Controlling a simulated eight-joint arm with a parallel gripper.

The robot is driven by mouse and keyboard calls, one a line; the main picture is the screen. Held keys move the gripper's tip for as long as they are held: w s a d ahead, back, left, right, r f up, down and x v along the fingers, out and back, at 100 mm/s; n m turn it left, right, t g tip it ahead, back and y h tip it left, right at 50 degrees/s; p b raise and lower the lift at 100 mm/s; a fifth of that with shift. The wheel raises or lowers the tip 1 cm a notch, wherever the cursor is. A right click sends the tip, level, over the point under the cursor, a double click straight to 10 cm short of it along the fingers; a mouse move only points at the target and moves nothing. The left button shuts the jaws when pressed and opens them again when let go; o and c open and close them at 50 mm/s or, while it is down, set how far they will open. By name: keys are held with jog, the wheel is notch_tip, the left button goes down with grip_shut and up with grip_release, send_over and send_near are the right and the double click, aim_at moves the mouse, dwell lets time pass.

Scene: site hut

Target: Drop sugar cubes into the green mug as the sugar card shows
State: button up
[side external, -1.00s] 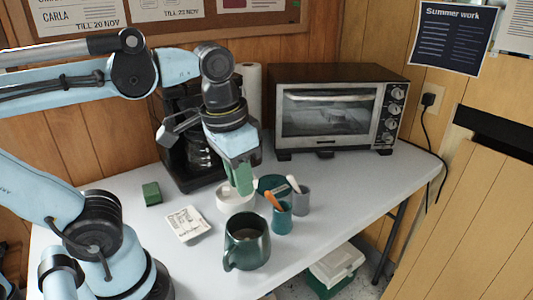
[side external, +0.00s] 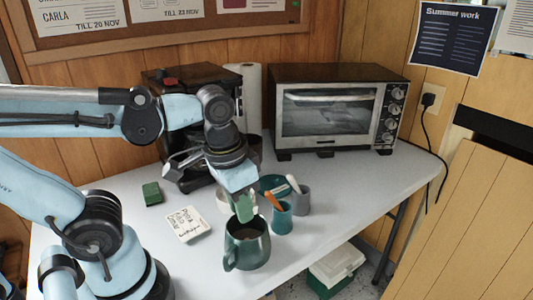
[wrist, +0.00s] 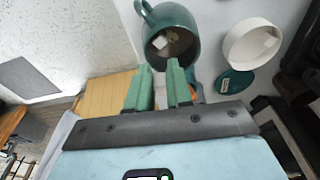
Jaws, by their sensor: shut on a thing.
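The green mug (side external: 250,252) stands near the front of the table; the wrist view shows its open mouth (wrist: 186,22), with a pale patch inside that I cannot make out clearly. My gripper (side external: 245,212) is just above the mug's rim, fingers pointing down. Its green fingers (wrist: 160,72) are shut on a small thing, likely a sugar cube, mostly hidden. The white sugar bowl (side external: 222,200) is behind the mug, partly hidden by the gripper; a white cube shows inside it in the wrist view (wrist: 270,43). The sugar card (side external: 188,224) lies left of the mug, its handwriting too small to read.
A green block (side external: 152,193) lies left. A toaster oven (side external: 335,110) stands behind.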

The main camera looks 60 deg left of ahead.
jog(key=o, duration=0.8)
jog(key=shift+c, duration=0.2)
jog(key=shift+r, duration=0.1)
notch_tip(320, 180, up, 12)
jog(key=s, duration=0.2)
jog(key=shift+w, duration=0.15)
jog(key=w+a+f+t, duration=0.3)
jog(key=w+f+t, duration=0.2)
jog(key=w+f, duration=0.3)
notch_tip(320, 180, down, 4)
jog(key=shift+a+r+n, duration=0.15)
jog(key=shift+n, duration=0.15)
